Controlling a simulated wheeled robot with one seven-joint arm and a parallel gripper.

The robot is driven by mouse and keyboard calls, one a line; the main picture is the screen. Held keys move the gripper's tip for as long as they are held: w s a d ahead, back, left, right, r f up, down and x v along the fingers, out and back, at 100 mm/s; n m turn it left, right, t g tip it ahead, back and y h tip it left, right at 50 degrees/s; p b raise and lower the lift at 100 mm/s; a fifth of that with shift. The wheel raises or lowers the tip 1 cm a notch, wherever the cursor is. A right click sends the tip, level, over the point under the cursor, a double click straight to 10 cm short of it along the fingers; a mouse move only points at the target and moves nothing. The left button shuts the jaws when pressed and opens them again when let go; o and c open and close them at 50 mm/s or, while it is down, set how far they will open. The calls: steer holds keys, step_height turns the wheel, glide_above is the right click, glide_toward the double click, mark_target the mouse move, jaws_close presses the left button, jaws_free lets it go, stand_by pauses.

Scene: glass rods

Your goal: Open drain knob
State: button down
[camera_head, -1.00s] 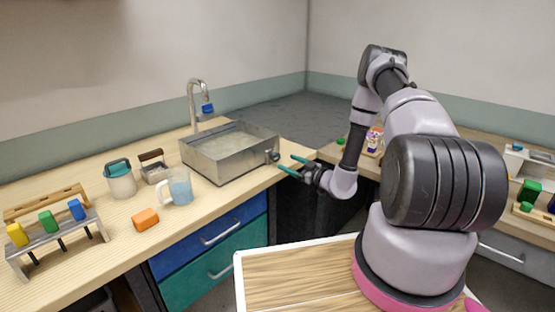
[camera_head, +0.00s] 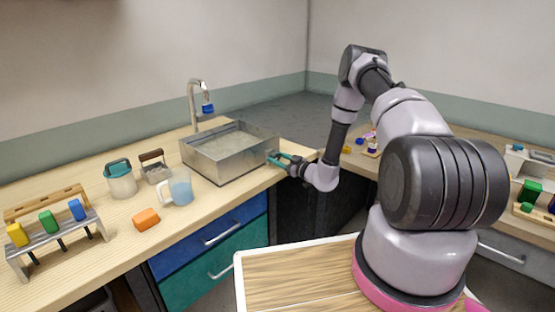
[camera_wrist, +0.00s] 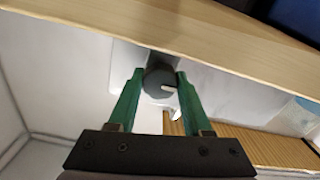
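The drain knob is a round, dark grey dial with a light pointer mark. It sits on the right end of the grey metal sink basin (camera_head: 222,168). In the wrist view the drain knob (camera_wrist: 159,84) fills the gap between the two green fingertips. My gripper (camera_head: 276,158) is at that end of the basin, with its tips close together at the knob. In the wrist view my gripper (camera_wrist: 160,76) has one finger against each side of the knob. In the head view the fingers mostly hide the knob.
A faucet (camera_head: 195,103) stands behind the basin. Below are a blue drawer (camera_head: 190,252) and a teal drawer (camera_head: 198,280).

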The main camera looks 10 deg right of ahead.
steer(key=shift+n, duration=0.3)
steer(key=n, duration=0.3)
steer(key=shift+n, duration=0.3)
steer(key=n, duration=1.3)
steer(key=shift+n, duration=0.3)
stand_by(0.3)
steer(key=shift+c, duration=1.6)
jaws_free()
steer(key=shift+s, duration=0.1)
